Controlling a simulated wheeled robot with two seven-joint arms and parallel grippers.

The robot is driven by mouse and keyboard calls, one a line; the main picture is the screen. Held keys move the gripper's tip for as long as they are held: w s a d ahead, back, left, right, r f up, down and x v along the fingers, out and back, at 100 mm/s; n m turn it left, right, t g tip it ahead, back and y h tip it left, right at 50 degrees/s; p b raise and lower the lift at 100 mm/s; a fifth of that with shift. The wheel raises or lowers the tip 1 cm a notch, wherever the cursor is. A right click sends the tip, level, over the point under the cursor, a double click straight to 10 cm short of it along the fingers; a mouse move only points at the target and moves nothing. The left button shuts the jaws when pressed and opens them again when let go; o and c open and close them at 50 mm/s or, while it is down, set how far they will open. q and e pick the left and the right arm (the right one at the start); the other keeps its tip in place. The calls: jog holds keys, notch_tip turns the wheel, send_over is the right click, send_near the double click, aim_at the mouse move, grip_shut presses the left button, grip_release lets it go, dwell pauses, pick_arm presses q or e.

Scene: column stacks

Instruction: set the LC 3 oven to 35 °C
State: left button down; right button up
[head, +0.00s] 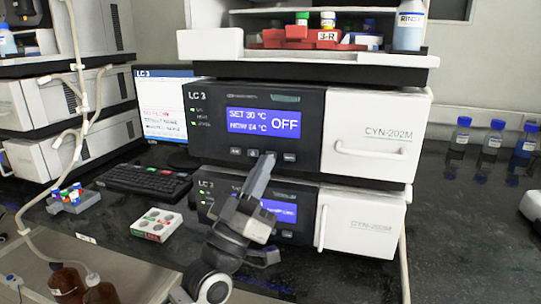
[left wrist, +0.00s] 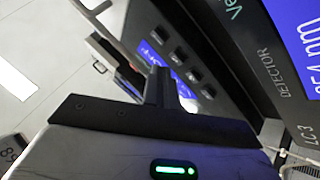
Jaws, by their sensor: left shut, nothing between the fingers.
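The LC 3 oven (head: 308,117) is the upper black-fronted unit with a white door. Its blue display (head: 250,121) reads SET 30 °C, NOW 24 °C and OFF. A row of small keys (head: 253,153) runs below the display. My left gripper (head: 268,158) is shut and empty, its tip over the key row, hiding part of it between the middle and right keys. In the left wrist view the shut fingers (left wrist: 160,82) point toward a panel with several dark buttons (left wrist: 178,55); contact cannot be told. My right gripper is not in view.
A similar LC 3 unit (head: 364,222) sits below, its display partly behind my arm. Blue-capped bottles (head: 460,138) stand at right.

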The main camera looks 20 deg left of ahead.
pick_arm(q)
jog(key=shift+w, duration=0.1)
jog(key=shift+w, duration=0.3)
jog(key=shift+w, duration=0.4)
dwell(0.8)
jog(key=shift+s, duration=0.1)
jog(key=shift+s+p, duration=0.3)
jog(key=shift+s, duration=0.45)
jog(key=s+p, duration=0.2)
jog(key=s, duration=0.3)
jog(key=shift+a, duration=0.1)
